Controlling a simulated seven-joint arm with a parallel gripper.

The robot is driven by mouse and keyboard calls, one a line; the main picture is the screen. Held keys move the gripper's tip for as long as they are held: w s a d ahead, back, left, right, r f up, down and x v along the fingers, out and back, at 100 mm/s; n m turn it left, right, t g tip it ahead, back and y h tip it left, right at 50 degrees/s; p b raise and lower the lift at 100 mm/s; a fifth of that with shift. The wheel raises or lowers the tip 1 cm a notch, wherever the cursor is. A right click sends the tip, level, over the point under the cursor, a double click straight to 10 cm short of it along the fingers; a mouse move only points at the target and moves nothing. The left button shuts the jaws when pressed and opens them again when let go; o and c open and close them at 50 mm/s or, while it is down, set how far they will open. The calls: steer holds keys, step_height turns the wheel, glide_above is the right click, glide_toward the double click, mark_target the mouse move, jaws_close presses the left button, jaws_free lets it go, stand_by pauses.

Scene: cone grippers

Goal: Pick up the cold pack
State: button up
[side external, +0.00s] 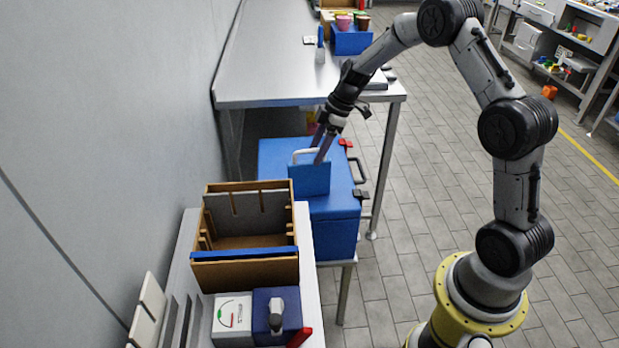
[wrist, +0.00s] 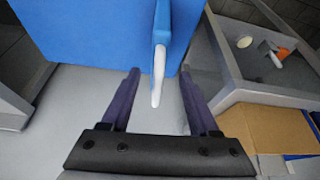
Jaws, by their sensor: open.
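The cold pack (side external: 309,179) is a flat blue slab with a white handle on top. In the side view it stands upright at the blue cooler box (side external: 334,231). I cannot tell whether its lower part sits in a slot. In the wrist view the cold pack (wrist: 161,30) shows nearly edge-on, with its white handle (wrist: 158,80) pointing towards me. My gripper (side external: 322,153) is open at the handle, and in the wrist view its two fingers (wrist: 160,73) lie on either side of the handle, with gaps to both. The fingers partly hide the handle in the side view.
A wooden box (side external: 245,268) with slotted walls and a blue front strip stands on the near bench, beside a gauge (side external: 233,315) and a dark blue block with a grey knob. A steel table (side external: 265,75) stands behind the cooler. The floor to the right is mostly clear.

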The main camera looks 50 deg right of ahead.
mark_target(310, 161)
steer(key=shift+x, duration=2.55)
steer(key=shift+w+d, duration=0.1)
steer(key=shift+w, duration=0.05)
jaws_close()
steer(key=shift+r, duration=0.1)
